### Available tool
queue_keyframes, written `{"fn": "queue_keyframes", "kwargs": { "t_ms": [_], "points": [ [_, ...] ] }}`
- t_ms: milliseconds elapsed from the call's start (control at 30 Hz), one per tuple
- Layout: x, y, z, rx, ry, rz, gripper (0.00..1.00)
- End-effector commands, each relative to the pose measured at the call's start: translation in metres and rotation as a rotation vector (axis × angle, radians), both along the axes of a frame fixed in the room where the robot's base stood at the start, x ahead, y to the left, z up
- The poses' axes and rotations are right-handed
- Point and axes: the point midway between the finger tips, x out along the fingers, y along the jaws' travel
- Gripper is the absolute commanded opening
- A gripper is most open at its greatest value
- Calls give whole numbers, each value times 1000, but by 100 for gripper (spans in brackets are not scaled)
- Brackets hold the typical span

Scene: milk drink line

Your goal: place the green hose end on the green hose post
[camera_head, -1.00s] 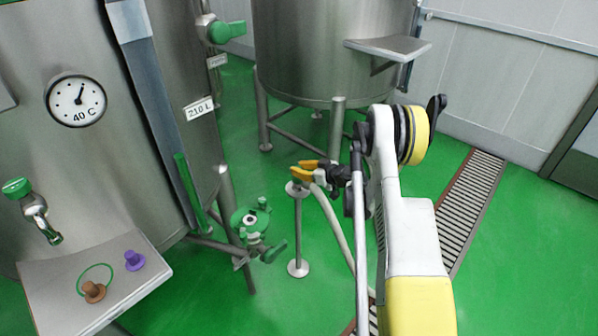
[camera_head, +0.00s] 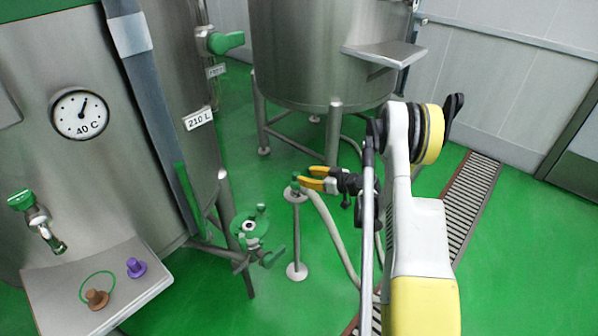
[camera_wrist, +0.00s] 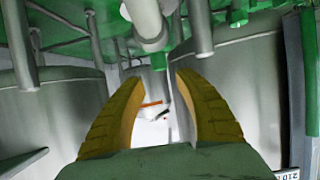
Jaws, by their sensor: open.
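The green hose end (camera_head: 295,181) is at the top of the hose post (camera_head: 297,236), a thin grey stand with a round foot on the green floor. The pale hose (camera_head: 334,232) runs from the post top down to the right. My gripper (camera_head: 308,178) is open, with yellow fingers just right of the post top, and looks apart from the hose end. In the wrist view my two fingers (camera_wrist: 157,78) are spread with nothing held between them. A pale cylindrical part (camera_wrist: 148,25) shows beyond the tips; I cannot tell exactly which part it is.
A green-handled valve (camera_head: 250,230) is low on the left tank (camera_head: 180,110), close left of the post. Another steel tank (camera_head: 320,50) stands behind. A shelf (camera_head: 120,300) with small brown and purple pieces is at lower left. A floor drain (camera_head: 465,205) lies right of my arm.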

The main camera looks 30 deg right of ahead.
Motion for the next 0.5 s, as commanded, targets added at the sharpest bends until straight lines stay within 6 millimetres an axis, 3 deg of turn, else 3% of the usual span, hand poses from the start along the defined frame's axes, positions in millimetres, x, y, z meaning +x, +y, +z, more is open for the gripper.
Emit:
{"fn": "queue_keyframes", "kwargs": {
  "t_ms": [100, 300, 400, 500],
  "points": [
    [-23, -9, 13, 0, 0, -2, 39],
    [-49, -18, 21, -2, 0, -1, 39],
    [-52, -17, 27, 0, 7, 1, 39],
    [-49, -6, 45, 9, 43, 6, 39]
  ]
}}
